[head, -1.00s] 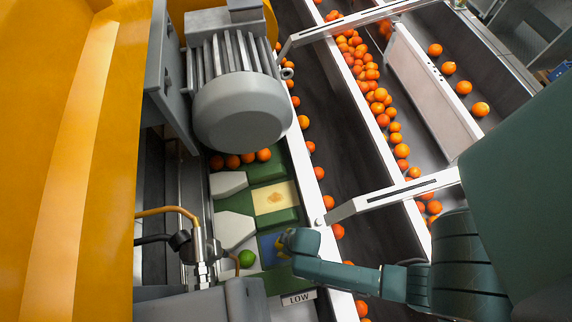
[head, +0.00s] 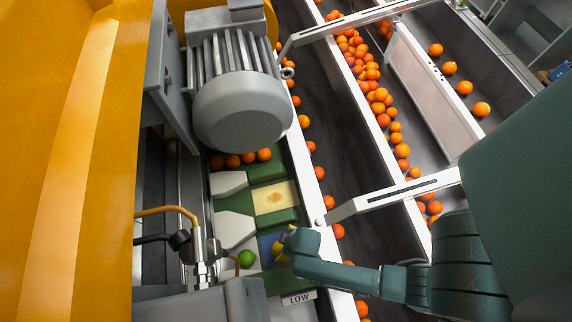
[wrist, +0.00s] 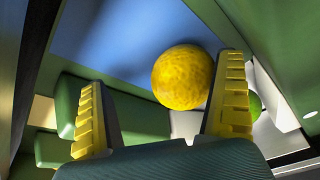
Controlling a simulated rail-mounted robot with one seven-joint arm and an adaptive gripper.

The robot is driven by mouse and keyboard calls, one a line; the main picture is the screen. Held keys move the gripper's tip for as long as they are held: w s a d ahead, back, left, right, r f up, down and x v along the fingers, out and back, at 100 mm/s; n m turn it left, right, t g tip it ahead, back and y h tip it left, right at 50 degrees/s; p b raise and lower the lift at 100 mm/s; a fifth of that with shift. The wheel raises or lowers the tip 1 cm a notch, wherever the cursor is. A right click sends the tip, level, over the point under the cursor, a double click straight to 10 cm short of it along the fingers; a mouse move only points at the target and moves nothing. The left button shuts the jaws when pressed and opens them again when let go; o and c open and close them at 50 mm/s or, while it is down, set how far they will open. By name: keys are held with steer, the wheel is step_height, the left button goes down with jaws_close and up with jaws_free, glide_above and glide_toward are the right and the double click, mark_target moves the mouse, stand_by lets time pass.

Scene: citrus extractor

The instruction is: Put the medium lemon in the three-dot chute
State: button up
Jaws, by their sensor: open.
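A yellow lemon (wrist: 183,77) lies at a blue surface (wrist: 120,30) in the wrist view, between my finger lines and close to the right finger. My gripper (wrist: 165,72) is open, with yellow ridged pads on both sides and a wide gap on the left. In the head view my gripper (head: 281,248) reaches down over the blue patch (head: 266,245), and the lemon is hidden there. I cannot tell the lemon's size class. No three-dot mark can be made out, so I cannot tell which chute it is.
A green lime (head: 246,258) lies left of my gripper; it also shows behind the right finger in the wrist view (wrist: 254,105). Green and white blocks (head: 235,228), a cream panel (head: 274,197) and several oranges (head: 248,158) lie beyond. A grey motor (head: 240,105) stands above the lane.

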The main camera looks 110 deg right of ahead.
steer(key=v, duration=0.8)
stand_by(0.7)
